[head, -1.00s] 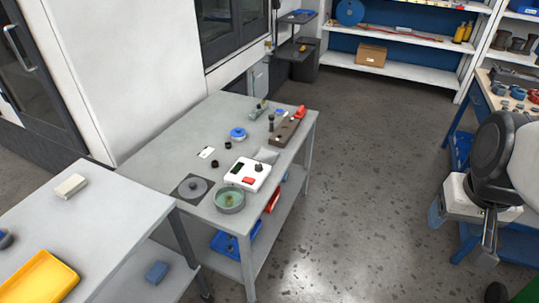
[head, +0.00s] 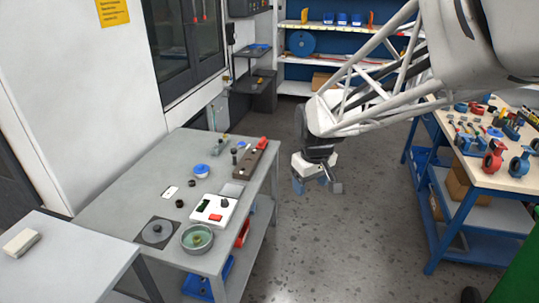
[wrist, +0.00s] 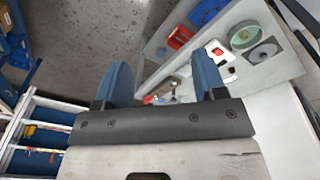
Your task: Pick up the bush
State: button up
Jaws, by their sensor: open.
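I cannot tell for certain which part is the bush. Two small black round parts (head: 180,203) (head: 191,182) stand on the grey table (head: 120,214), left of a white scale-like box (head: 214,210). A brassy piece (head: 197,239) sits inside a green-lined round bowl (head: 209,248) near the table's front edge. My gripper (head: 316,184) hangs open, right of the table and apart from these parts. In the wrist view its two blue fingers (wrist: 163,75) are spread, with nothing held between them. The bowl (wrist: 243,37) shows there at upper right.
A dark disc on a square mat (head: 157,231) lies left of the bowl. A brown block with upright pins (head: 248,160) stands at the table's back right. A workbench (head: 500,177) with valves and tools is at right. Open floor lies between table and workbench.

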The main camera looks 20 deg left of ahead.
jog(key=w+a+f+n, duration=0.3)
jog(key=a+f, duration=0.3)
jog(key=a, duration=0.4)
jog(key=n+g, duration=0.1)
jog(key=n, duration=0.5)
send_over(196, 238)
notch_tip(196, 238, down, 21)
jog(key=shift+s+d+r+h, duration=0.15)
jog(key=shift+s+d+h, duration=0.15)
jog(key=shift+d, duration=0.05)
jog(key=shift+f, duration=1.3)
jog(key=shift+f, duration=2.6)
